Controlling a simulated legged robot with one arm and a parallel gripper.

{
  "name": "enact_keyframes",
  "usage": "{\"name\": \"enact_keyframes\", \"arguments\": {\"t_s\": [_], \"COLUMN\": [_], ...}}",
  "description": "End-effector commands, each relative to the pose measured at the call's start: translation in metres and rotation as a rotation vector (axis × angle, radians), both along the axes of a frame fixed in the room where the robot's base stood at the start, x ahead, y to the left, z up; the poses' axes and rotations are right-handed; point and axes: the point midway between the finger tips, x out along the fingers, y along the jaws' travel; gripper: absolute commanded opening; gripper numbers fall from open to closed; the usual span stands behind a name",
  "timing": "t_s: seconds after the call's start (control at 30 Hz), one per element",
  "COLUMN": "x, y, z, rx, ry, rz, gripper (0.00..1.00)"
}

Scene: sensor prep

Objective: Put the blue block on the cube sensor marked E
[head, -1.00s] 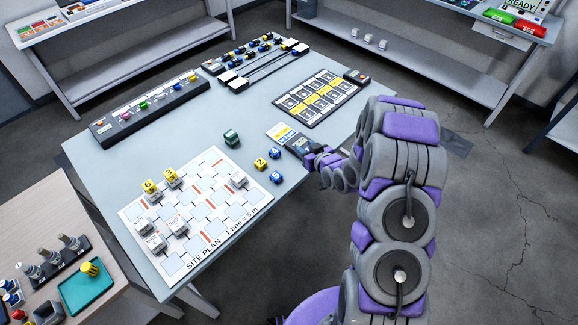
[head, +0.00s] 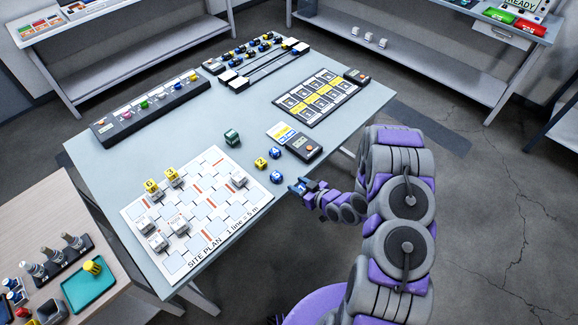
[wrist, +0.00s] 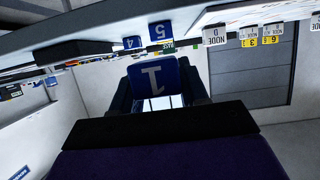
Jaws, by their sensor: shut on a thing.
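My gripper (head: 301,187) is shut on a blue block (wrist: 154,77) marked 1, beyond the table's right edge in the head view. The block shows upside down between the fingers in the wrist view. White cube sensors (head: 239,179) stand on the site plan board (head: 216,199); several are in the left part, two of them bearing yellow blocks (head: 151,187) marked 6 and 3. One sensor in the wrist view reads NODE D (wrist: 214,36) and has nothing on it. I cannot read which sensor is E.
Two blue blocks (head: 276,177), marked 5 and 4 in the wrist view, and a yellow block (head: 261,163) lie right of the board. A dark green cube (head: 232,137) stands behind it. A handheld device (head: 302,146) lies near the right edge. The table (head: 200,125) is clear behind the green cube.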

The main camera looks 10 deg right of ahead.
Motion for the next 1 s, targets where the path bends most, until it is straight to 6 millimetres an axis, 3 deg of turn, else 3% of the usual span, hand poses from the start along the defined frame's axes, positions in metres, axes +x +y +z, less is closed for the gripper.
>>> {"name": "enact_keyframes", "arguments": {"t_s": [0.17, 0.6, 0.73, 1.0], "x": [0.022, 0.119, 0.136, 0.147], "y": [0.004, 0.014, 0.015, 0.016], "z": [-0.003, -0.011, -0.013, -0.014], "rx": [0.000, -0.001, -0.002, 0.000], "ry": [-0.002, -0.004, -0.003, 0.000], "rz": [0.002, 0.001, 0.000, 0.001], "gripper": [0.15, 0.15, 0.15, 0.15]}}
